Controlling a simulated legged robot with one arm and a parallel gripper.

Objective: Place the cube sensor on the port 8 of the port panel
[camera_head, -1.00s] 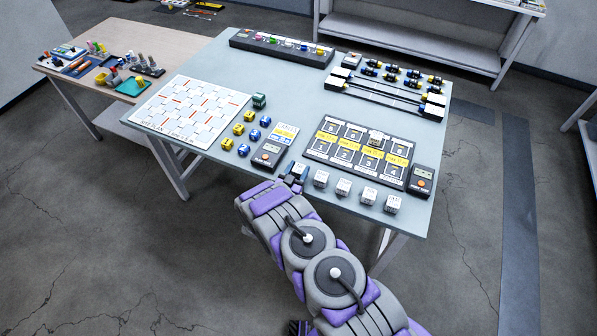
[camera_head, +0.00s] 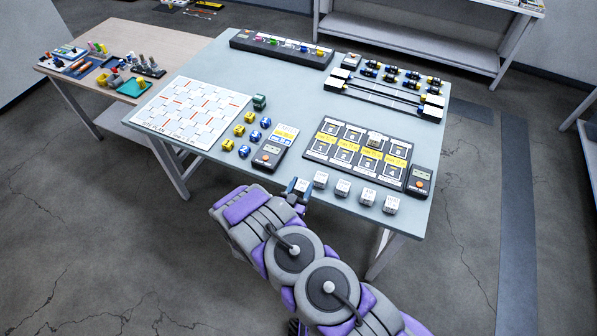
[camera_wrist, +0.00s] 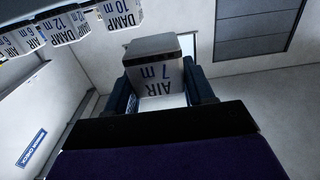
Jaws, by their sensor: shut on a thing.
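The port panel (camera_head: 349,146) lies on the table, dark with two rows of ports and yellow labels; its port numbers are too small to read surely. One white cube (camera_head: 375,138) sits on its far row. My gripper (camera_head: 298,187) is at the table's front edge, left of the row of cubes and apart from the panel. It is shut on a cube sensor (camera_wrist: 160,78) that reads "AIR 7 m" in the wrist view, with a grey top. The held cube shows small in the head view (camera_head: 302,184).
Several white cubes (camera_head: 342,187) stand in a row before the panel; some show as AIR and DAMP cubes (camera_wrist: 121,14) in the wrist view. A dark meter (camera_head: 420,179) is right of the panel, another meter (camera_head: 268,154) left. Yellow and blue dice (camera_head: 243,151) lie further left.

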